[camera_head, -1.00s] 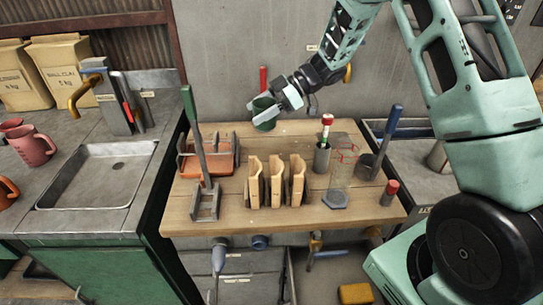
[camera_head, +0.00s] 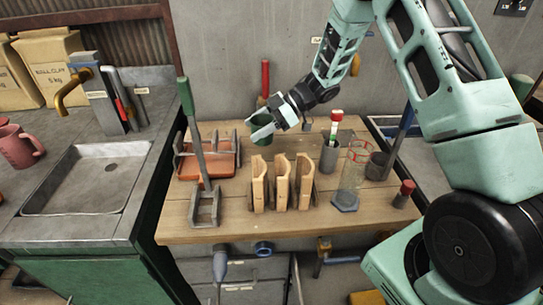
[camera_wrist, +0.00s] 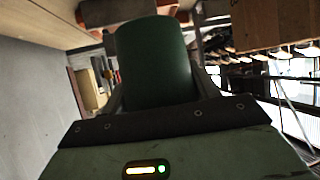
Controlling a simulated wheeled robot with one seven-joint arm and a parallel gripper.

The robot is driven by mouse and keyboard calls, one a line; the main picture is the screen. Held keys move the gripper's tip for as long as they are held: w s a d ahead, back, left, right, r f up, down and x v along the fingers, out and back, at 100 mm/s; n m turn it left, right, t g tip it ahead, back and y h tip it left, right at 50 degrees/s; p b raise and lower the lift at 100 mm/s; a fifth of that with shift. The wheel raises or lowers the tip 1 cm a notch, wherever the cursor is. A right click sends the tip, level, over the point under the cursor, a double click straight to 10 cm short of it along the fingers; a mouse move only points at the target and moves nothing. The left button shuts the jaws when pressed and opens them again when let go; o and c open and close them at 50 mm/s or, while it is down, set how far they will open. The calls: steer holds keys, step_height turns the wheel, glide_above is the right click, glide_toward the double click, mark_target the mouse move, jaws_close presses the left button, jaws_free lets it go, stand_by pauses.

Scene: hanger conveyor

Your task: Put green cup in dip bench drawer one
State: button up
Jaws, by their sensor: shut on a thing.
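The dark green cup (camera_head: 261,122) is in my gripper (camera_head: 264,130), above the back part of the wooden bench. My gripper is shut on the cup, and its fingers partly hide it. In the wrist view the cup (camera_wrist: 155,62) fills the top middle, between the fingers. Grey drawer fronts (camera_head: 250,270) show below the bench top and look shut. Tools at the bench's front edge partly hide them, and I cannot tell which is drawer one.
On the bench (camera_head: 235,230) stand wooden holders (camera_head: 282,185), an orange tray (camera_head: 208,162), an upright green-handled tool (camera_head: 195,140), a glass cylinder (camera_head: 353,175) and a grey pot (camera_head: 378,166). A sink counter (camera_head: 60,225) is at left. Tools hang along the bench front.

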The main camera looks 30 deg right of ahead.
steer(key=shift+f+p, duration=0.5)
steer(key=shift+f, duration=3.5)
steer(key=o, duration=1)
steer(key=shift+f, duration=0.1)
steer(key=shift+c, duration=0.2)
